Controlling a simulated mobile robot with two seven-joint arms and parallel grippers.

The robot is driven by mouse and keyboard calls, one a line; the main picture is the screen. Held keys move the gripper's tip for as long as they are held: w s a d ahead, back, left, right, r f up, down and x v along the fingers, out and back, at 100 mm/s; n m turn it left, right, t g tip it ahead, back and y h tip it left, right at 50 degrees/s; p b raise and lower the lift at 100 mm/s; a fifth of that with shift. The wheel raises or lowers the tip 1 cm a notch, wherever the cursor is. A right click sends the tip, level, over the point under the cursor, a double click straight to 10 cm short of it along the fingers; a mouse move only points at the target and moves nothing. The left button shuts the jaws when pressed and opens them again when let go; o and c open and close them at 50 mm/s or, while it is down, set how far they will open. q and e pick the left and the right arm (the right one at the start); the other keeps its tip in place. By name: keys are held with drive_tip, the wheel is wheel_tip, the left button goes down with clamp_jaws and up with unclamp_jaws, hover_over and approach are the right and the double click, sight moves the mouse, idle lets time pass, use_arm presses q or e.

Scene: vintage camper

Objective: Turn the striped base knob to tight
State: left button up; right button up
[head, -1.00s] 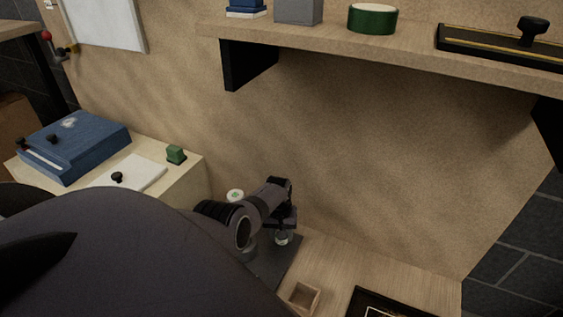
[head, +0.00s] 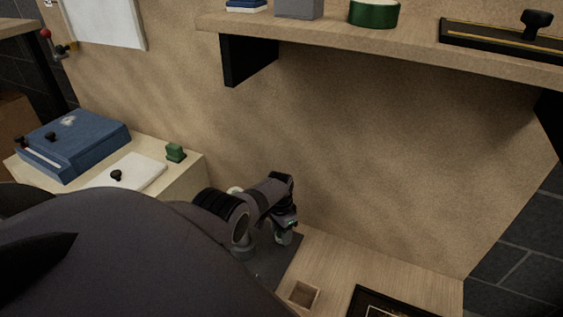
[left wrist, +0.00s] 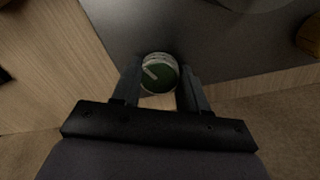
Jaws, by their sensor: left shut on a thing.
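The striped base knob (left wrist: 160,73) is a small round knob with a green face, a pale rim and one white stripe. In the left wrist view the stripe points to the upper left. My left gripper (left wrist: 160,82) is shut on the knob, with one finger on each side. In the head view my left gripper (head: 286,225) reaches down at the dark base plate (head: 275,265), and the knob is mostly hidden by the fingers. I cannot read any tight marking. My right gripper is not in view.
A small wooden box (head: 303,295) and a black tray (head: 385,303) lie to the right on the bench. A shelf (head: 410,55) overhangs behind. A blue box (head: 75,145), a white board (head: 130,175) and a green block (head: 175,152) sit at left. My arm covers the lower left.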

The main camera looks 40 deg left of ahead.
sight(280, 232)
use_arm(q)
drive_tip(key=shift+s+m, duration=0.1)
drive_tip(key=shift+m, duration=0.5)
drive_tip(key=o, duration=1.1)
drive_tip(key=shift+c, duration=0.2)
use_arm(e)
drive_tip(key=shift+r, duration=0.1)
use_arm(q)
drive_tip(key=shift+r+p, duration=0.5)
drive_tip(key=shift+r, duration=0.15)
wheel_tip(280, 232, up, 5)
drive_tip(key=p, duration=0.4)
drive_tip(key=shift+a, duration=0.15)
drive_tip(key=shift+r+p, duration=0.45)
drive_tip(key=shift+p, duration=0.05)
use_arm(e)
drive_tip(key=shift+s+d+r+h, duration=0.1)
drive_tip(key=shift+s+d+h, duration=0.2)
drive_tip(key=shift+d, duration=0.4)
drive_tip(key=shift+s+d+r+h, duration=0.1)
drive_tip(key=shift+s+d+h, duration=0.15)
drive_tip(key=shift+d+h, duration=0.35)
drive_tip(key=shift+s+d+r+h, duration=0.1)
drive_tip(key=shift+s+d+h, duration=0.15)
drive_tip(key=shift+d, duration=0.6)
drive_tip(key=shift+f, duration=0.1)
